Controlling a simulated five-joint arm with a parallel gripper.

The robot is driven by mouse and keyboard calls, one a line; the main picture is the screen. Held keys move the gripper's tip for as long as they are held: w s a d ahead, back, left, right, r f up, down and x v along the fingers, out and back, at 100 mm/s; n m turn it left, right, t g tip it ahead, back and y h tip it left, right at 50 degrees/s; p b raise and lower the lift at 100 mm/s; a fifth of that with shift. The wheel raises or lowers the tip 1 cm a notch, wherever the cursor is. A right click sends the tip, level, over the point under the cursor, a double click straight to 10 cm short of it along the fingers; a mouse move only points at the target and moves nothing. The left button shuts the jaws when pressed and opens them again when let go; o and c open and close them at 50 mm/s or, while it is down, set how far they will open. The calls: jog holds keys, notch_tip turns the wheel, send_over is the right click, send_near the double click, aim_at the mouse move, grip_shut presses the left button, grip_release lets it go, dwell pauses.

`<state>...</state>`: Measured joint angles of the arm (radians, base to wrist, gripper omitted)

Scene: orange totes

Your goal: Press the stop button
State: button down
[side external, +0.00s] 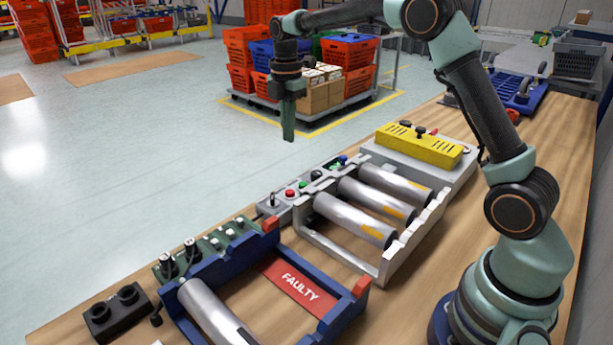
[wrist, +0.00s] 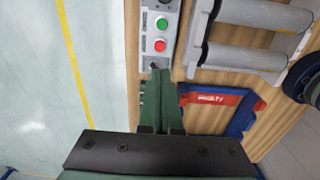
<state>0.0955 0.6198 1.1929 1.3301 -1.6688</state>
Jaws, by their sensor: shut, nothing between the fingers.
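The likely stop button is a red round button (side external: 290,193) on a narrow grey control panel (side external: 273,208) along the bench's far edge. In the wrist view the red button (wrist: 160,45) sits just above the fingertips in the picture, below the green button (wrist: 162,23). The green button (side external: 303,184) is beside it on the panel. My gripper (side external: 288,138) points down, shut and empty, high above the bench with a clear gap to the panel in the side view. In the wrist view its fingers (wrist: 163,72) meet close to the panel's end.
A silver roller rack (side external: 385,262) stands beside the panel. A blue frame with a red FAULTY plate (side external: 295,288) is at the front. A yellow box (side external: 418,146) sits behind the rollers. Totes and cartons (side external: 318,97) stand on a floor pallet beyond the bench.

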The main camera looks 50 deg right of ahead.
aim_at(291, 192)
notch_tip(291, 192, down, 14)
jog(key=shift+f, duration=0.1)
dwell(0.6)
jog(key=shift+s+f, duration=0.1)
jog(key=shift+f, duration=0.95)
notch_tip(291, 192, up, 16)
jog(key=shift+w+f, duration=0.2)
jog(key=shift+w, duration=0.25)
